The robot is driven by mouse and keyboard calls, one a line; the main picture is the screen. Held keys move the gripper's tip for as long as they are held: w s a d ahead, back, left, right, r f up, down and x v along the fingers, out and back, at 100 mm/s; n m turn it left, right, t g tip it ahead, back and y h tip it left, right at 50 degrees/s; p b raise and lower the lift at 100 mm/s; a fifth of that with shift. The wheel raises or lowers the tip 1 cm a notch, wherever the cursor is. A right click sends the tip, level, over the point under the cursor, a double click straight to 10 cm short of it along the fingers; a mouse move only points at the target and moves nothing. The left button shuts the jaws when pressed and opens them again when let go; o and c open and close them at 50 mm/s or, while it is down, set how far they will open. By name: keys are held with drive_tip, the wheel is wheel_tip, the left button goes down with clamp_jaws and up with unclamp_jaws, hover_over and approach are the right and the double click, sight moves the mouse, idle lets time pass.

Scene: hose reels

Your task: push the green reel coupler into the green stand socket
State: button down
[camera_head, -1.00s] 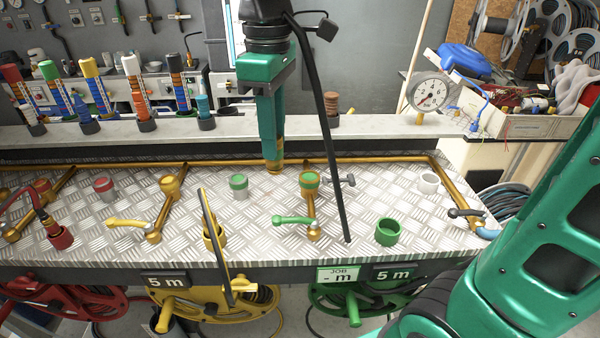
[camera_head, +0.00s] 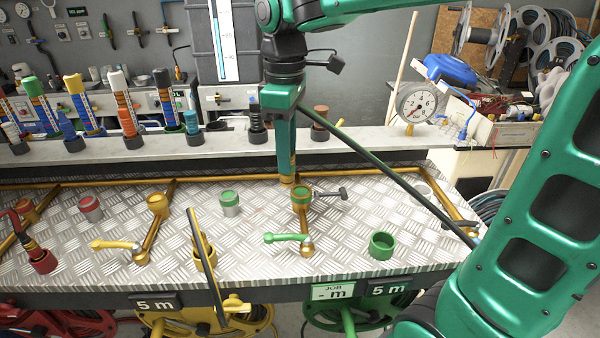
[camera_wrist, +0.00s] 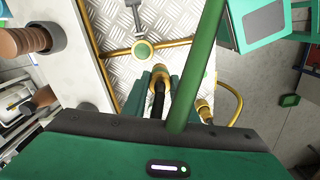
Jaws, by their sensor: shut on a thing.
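My gripper (camera_head: 287,178) points down over the far middle of the bench. In the wrist view its jaws (camera_wrist: 160,82) are shut on the brass green reel coupler (camera_wrist: 160,72), with a dark hose behind it. The coupler's brass tip (camera_head: 287,182) is just left of and behind the brass socket with a green ring (camera_head: 301,196), which I take as the green stand socket. That socket also shows in the wrist view (camera_wrist: 143,49), close to the coupler but apart from it in the picture. A green lever (camera_head: 287,238) sits on its pipe.
An empty green cup (camera_head: 382,247) stands front right. A grey post with a green ring (camera_head: 230,204) is left of the socket. A yellow coupler's hose (camera_head: 205,265) rises at front centre. A green hose (camera_head: 400,185) slants across the right. Brass pipes cross the plate.

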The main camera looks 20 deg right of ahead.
drive_tip(key=shift+w+d+f, duration=0.4)
drive_tip(key=shift+d+f, duration=0.3)
drive_tip(key=shift+f, duration=0.45)
drive_tip(key=shift+w+d+f, duration=0.45)
drive_tip(key=shift+d+f, duration=0.3)
drive_tip(key=shift+f, duration=0.4)
drive_tip(key=shift+w+d+f, duration=0.4)
drive_tip(key=shift+d+f, duration=0.3)
drive_tip(key=shift+f, duration=0.45)
drive_tip(key=shift+f, duration=0.1)
drive_tip(key=c, duration=1.4)
unclamp_jaws()
drive_tip(key=shift+c, duration=0.2)
